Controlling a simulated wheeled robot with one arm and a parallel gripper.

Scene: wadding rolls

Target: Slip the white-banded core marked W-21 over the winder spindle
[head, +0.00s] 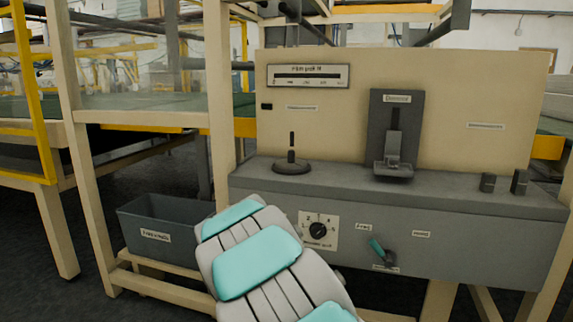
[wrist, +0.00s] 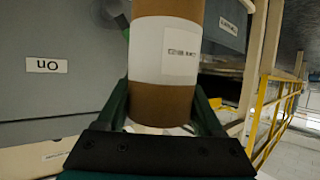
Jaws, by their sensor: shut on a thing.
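A brown cardboard core (wrist: 165,105) with a white band (wrist: 167,50) stands between the fingers of my gripper (wrist: 162,100) in the wrist view. The gripper is shut on it below the band. The core's top runs out of the picture. Small print on the band is too blurred to read. In the head view, the spindle (head: 292,148) is a thin dark upright pin on a round base, on the left of the grey machine ledge. Nothing is around the pin. My gripper and the core do not show in the head view; my arm covers the lower middle.
A dark upright bracket (head: 393,140) stands mid-panel, with two small dark blocks (head: 488,183) (head: 520,182) at the ledge's right. A dial (head: 317,230) and teal-handled lever (head: 378,250) are on the front. A grey bin (head: 160,232) sits lower left.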

